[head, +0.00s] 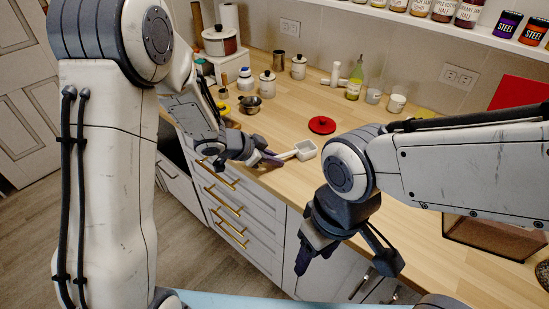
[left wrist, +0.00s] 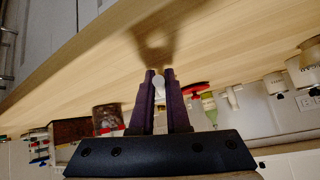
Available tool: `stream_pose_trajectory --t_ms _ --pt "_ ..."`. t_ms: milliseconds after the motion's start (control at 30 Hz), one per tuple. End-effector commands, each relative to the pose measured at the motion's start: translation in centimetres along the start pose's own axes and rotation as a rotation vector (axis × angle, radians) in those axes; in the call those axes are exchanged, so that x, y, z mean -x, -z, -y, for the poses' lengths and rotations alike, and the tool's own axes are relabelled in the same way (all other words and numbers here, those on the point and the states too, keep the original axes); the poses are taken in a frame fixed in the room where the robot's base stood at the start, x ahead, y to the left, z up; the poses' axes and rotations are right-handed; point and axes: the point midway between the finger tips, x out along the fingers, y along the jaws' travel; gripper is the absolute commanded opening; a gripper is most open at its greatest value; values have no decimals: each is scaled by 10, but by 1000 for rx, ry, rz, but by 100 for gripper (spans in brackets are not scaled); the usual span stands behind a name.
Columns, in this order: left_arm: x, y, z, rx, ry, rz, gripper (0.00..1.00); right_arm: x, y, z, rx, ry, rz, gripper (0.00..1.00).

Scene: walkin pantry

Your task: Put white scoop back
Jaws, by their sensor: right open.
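The white scoop (head: 305,150) is near the front edge of the wooden counter in the head view, its square bowl pointing right and away from my left gripper. My left gripper (head: 272,159) is shut on the scoop's handle. In the left wrist view, the white end of the scoop (left wrist: 159,83) shows between the two purple fingers, and the rest is hidden. A shadow lies on the counter beyond the fingers. I cannot tell whether the scoop touches the counter. My right gripper (head: 345,260) is open and empty, in front of the cabinets.
A round red lid (head: 322,125) lies on the counter beyond the scoop. White canisters (head: 267,84), a dark bowl (head: 250,104), a green bottle (head: 354,84) and mugs (head: 396,103) stand farther back. A brown-framed box (head: 490,242) is at right. The middle of the counter is clear.

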Motion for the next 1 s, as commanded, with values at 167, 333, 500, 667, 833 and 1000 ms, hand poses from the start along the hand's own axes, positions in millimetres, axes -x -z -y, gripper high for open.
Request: stream_pose_trajectory --t_ms 167,333,500,667,833,1000 --pt "0 0 0 0 0 0 44 0 0 0 0 0 0 57" --pt "0 0 0 0 0 0 44 0 0 0 0 0 0 57" --pt "14 4 2 0 2 0 44 6 0 0 0 0 0 57" --pt "47 5 3 1 5 -1 44 16 1 1 0 0 0 57" --pt "84 5 2 2 5 -1 44 27 2 2 0 0 0 57" --pt "111 4 2 1 3 -1 44 35 2 2 0 0 0 57"
